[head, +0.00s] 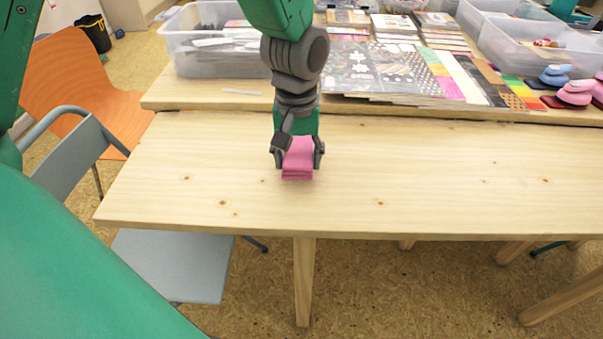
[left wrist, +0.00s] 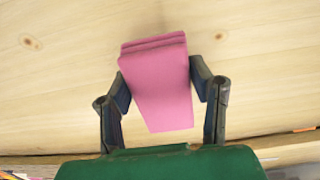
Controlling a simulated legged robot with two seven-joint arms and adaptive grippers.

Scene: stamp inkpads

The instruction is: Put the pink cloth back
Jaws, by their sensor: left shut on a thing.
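The pink cloth (head: 298,160) is a small folded block over the front wooden table. My left gripper (head: 298,152) is shut on it, with one finger at each side. The left wrist view also shows the pink cloth (left wrist: 158,85) between the two dark fingers of the left gripper (left wrist: 160,85), with bare wood behind it. I cannot tell whether the cloth touches the table. My right gripper is not in view.
The front wooden table (head: 430,190) is otherwise bare. Behind it, a clear plastic bin (head: 190,55) stands at left, and patterned sheets (head: 380,70) lie in the middle. Pink inkpads (head: 575,92) and blue inkpads (head: 556,75) sit at right. An orange chair (head: 75,70) stands at left.

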